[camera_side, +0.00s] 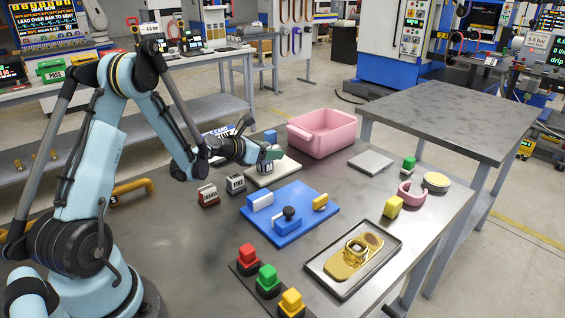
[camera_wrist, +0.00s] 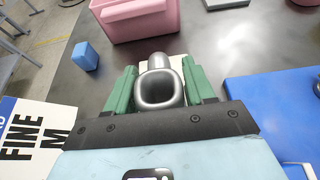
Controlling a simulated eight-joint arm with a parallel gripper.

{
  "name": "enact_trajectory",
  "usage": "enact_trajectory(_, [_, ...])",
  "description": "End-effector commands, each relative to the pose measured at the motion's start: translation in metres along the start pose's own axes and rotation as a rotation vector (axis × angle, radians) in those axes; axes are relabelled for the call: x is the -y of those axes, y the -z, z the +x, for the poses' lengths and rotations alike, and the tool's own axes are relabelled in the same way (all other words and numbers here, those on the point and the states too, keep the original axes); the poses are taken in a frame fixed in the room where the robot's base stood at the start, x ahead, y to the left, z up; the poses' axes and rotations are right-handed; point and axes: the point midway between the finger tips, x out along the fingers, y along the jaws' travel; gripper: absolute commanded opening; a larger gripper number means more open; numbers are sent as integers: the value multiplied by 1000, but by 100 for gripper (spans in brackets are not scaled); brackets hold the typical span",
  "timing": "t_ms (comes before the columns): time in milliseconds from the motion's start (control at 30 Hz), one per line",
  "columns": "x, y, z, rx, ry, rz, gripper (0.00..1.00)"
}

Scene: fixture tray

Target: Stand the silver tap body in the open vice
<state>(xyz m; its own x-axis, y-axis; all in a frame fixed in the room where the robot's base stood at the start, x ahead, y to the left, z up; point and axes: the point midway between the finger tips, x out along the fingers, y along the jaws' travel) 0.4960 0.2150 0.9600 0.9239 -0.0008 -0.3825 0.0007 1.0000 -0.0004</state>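The silver tap body (camera_wrist: 160,88) shows in the wrist view with its wide hollow opening towards the camera and a round end beyond. My gripper (camera_wrist: 160,66) has its two green fingers on either side of it. Both fingers look very close to its sides, but whether they press on it I cannot tell. In the side view my gripper (camera_side: 270,155) is over a pale plate (camera_side: 287,167), and the tap is largely hidden. The blue vice (camera_side: 285,230) lies towards the middle of the bench, with a white jaw, a blue block with a dark knob and a gap between them.
A pink bin (camera_side: 330,141) stands behind the plate, and a small blue block (camera_side: 270,136) is left of it. Two small labelled blocks (camera_side: 207,194) stand left of the vice. A tray with a gold part (camera_side: 312,266) and coloured buttons (camera_side: 267,278) are in front.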

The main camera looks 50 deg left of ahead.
Motion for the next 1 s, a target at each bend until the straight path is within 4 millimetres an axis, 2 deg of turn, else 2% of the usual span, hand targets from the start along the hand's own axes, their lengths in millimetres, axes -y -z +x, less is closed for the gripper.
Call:
enact_trajectory(33, [0, 0, 0, 0, 0, 0, 42])
enact_trajectory(300, [0, 0, 0, 0, 0, 1, 1])
enact_trajectory(767, [0, -1, -1, 1, -1, 0, 0])
enact_trajectory(1000, [0, -14, -6, 1, -1, -1, 0])
